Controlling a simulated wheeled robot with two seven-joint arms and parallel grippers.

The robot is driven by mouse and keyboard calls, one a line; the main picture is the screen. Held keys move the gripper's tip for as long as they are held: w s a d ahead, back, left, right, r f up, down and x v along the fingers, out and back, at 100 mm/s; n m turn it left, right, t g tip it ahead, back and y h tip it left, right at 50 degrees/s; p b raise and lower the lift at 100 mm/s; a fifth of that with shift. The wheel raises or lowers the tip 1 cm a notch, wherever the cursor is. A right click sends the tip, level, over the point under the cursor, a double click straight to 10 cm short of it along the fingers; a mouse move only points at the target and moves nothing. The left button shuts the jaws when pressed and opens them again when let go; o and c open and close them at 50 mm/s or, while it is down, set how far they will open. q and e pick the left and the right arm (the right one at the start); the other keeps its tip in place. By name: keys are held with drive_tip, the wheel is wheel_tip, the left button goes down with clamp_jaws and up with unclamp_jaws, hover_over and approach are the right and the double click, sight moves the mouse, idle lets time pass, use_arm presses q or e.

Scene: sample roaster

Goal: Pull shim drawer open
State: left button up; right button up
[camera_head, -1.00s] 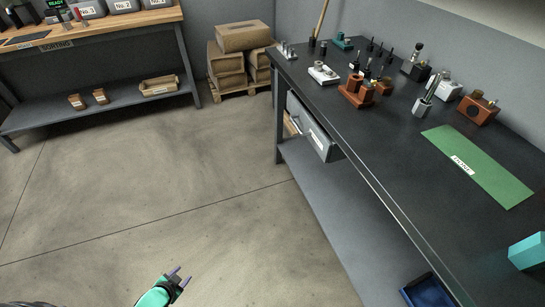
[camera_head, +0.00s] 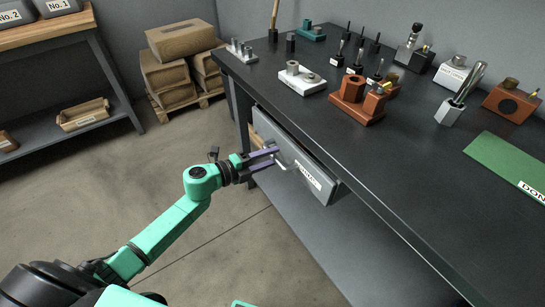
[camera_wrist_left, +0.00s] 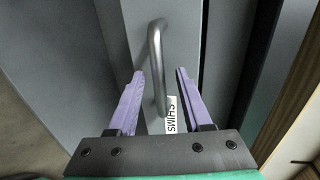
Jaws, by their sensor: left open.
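The shim drawer (camera_head: 318,179) is a grey box front with a white label, hung under the dark workbench. It looks shut or nearly so; I cannot tell exactly. Its metal bar handle (camera_head: 284,163) sits on the front. In the left wrist view the handle (camera_wrist_left: 155,62) stands between the two purple fingers, with the "SHIMS" label (camera_wrist_left: 171,114) beside it. My left gripper (camera_head: 276,155) is open at the handle, fingers on either side; I see no clear contact. It also shows in the left wrist view (camera_wrist_left: 158,82). My right gripper is not seen.
The dark workbench top (camera_head: 330,115) overhangs the drawer and holds several fixtures and tools. A green mat (camera_head: 505,165) lies at its right. Stacked cartons (camera_head: 180,60) on a pallet stand at the back. The floor (camera_head: 150,185) left of the drawer is clear apart from my arm.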

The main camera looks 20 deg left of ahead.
use_arm(q)
drive_tip(key=shift+x, duration=0.85)
drive_tip(key=shift+a, duration=0.1)
clamp_jaws()
idle(0.6)
